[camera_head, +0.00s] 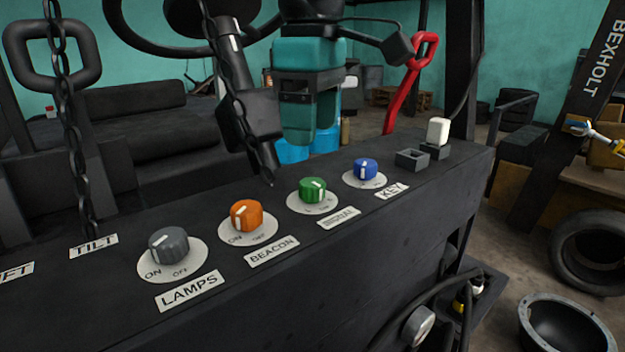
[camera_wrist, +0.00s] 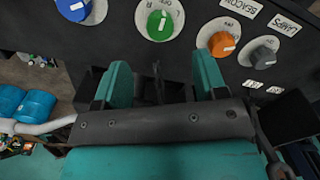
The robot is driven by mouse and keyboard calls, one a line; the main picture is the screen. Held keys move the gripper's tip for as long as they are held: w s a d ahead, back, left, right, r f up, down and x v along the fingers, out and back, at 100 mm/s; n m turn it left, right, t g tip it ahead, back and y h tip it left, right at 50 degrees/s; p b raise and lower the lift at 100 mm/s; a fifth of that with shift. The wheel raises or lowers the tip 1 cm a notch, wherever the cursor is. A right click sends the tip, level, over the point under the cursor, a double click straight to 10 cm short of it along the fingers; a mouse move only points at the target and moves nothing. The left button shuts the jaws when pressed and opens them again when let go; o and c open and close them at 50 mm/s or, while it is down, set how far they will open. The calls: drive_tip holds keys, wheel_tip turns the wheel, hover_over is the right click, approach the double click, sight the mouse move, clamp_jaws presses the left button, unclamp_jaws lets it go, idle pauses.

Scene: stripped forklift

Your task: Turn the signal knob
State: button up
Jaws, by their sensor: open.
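The green knob (camera_head: 313,190) stands on a white dial on the dark console, third from the left; its label below is too blurred to read surely, but it is the likely signal knob. Its white pointer line is upright or slightly tilted. It also shows in the wrist view (camera_wrist: 159,25), beyond my fingers. My gripper (camera_head: 303,135), teal with a dark band, hangs behind the console in the head view, apart from the knob. In the wrist view its two teal fingers (camera_wrist: 161,78) are spread and empty, with the green knob ahead of the gap.
The grey LAMPS knob (camera_head: 168,245), orange BEACON knob (camera_head: 246,215) and blue KEY knob (camera_head: 365,169) flank the green one. A black lever (camera_head: 240,95) rises behind the orange knob. A red handle (camera_head: 409,85) and a white-capped switch (camera_head: 438,131) stand at the right.

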sight(312, 182)
wheel_tip(312, 182, down, 8)
drive_tip(key=shift+f+p, duration=0.1)
drive_tip(key=shift+p, duration=0.3)
drive_tip(key=shift+c, duration=0.5)
drive_tip(key=c, duration=0.8)
drive_tip(key=shift+c, duration=0.2)
drive_tip(key=shift+m, duration=0.3)
drive_tip(key=m+p, duration=0.1)
drive_tip(key=m, duration=0.2)
drive_tip(key=shift+m+p, duration=0.3)
drive_tip(key=m+p, duration=0.1)
drive_tip(key=m, duration=0.3)
drive_tip(key=shift+m, duration=0.3)
